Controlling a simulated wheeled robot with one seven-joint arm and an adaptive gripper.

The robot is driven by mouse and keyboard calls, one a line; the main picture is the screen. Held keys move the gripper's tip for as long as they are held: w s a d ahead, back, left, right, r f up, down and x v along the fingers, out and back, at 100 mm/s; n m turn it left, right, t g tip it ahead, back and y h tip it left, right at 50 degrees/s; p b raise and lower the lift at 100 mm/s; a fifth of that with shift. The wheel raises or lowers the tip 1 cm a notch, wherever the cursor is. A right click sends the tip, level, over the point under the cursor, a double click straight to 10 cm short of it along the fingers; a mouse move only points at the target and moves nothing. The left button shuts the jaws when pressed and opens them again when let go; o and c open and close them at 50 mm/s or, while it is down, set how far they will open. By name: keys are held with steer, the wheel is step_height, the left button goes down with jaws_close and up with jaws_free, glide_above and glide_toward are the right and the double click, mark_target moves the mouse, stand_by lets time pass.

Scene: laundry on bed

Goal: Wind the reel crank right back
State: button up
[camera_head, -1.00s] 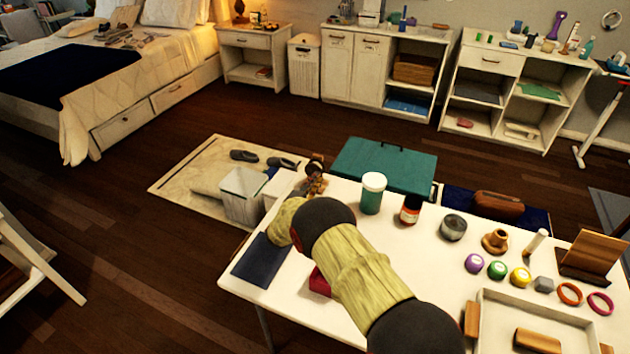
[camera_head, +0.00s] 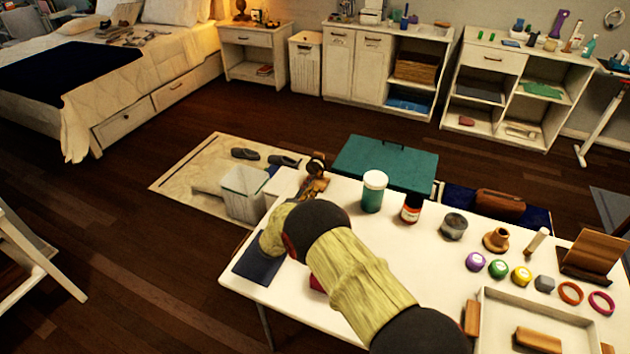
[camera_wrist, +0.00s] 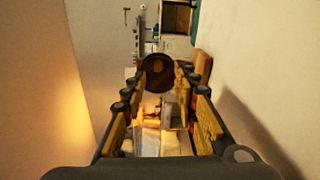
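The reel (camera_head: 316,180), with a dark round top and brown wooden parts, stands at the far left edge of the white table in the head view. Its crank is too small to make out there. In the wrist view a dark brown round piece (camera_wrist: 157,74), seemingly part of the reel, shows at the far end between my fingertips. My gripper (camera_wrist: 163,82) has its two yellow-and-black fingers spread apart. I cannot tell whether either finger touches the round piece.
A teal-and-white jar (camera_head: 373,192), a red-labelled bottle (camera_head: 411,208) and a grey tin (camera_head: 453,226) stand right of the reel. A dark blue mat (camera_head: 258,262) lies at the table's left end. A white tray (camera_head: 483,318) is at the front right.

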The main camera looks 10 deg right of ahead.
steer(key=v, duration=0.7)
steer(key=shift+s+a, duration=0.1)
steer(key=s+d+r+m+g+h, duration=0.2)
steer(key=s+d+r+m+g, duration=0.4)
steer(key=d+r, duration=0.65)
steer(key=s+d+r+m+g+y+p, duration=0.1)
steer(key=s+d+r+g, duration=0.2)
steer(key=s, duration=0.4)
steer(key=s+d+r+m+g+y+p, duration=0.1)
steer(key=s+d+r+g, duration=0.1)
steer(key=s+r, duration=0.3)
steer(key=s+a+r+m+t+y, duration=0.1)
steer(key=s+a+y, duration=0.4)
steer(key=s, duration=0.8)
steer(key=s+a+r+m+t+y+p, duration=0.1)
steer(key=s+a+r+y, duration=0.4)
steer(key=s, duration=0.8)
steer(key=shift+r+m+y, duration=0.3)
steer(key=shift+m, duration=0.6)
steer(key=shift+a, duration=0.15)
